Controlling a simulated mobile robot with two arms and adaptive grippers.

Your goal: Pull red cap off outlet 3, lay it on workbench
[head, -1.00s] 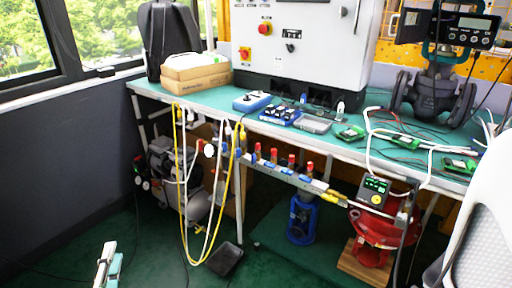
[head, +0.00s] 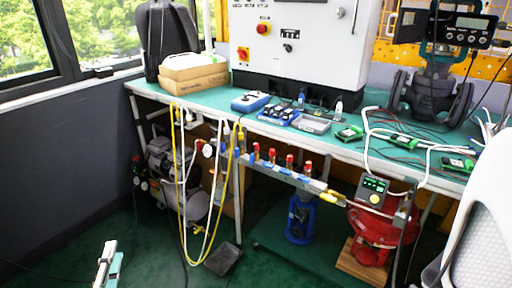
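A metal manifold bar (head: 318,186) runs along the front of the workbench, below its top. Several outlets on it carry small red caps, among them one at the left (head: 256,149), one further right (head: 289,160) and one near the right end (head: 308,167). I see no readable outlet numbers, so I cannot tell which is outlet 3. The green workbench top (head: 345,152) is above and behind the bar. My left gripper (head: 107,262) shows only partly at the bottom left, well away from the caps; its opening cannot be made out. My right gripper is out of view.
Yellow and white hoses (head: 184,215) hang in front of the bench at the left. Green circuit boards (head: 403,141) and cables lie at the bench's right. A blue box (head: 251,102) stands near its front edge. A pale chair (head: 478,215) is at the right.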

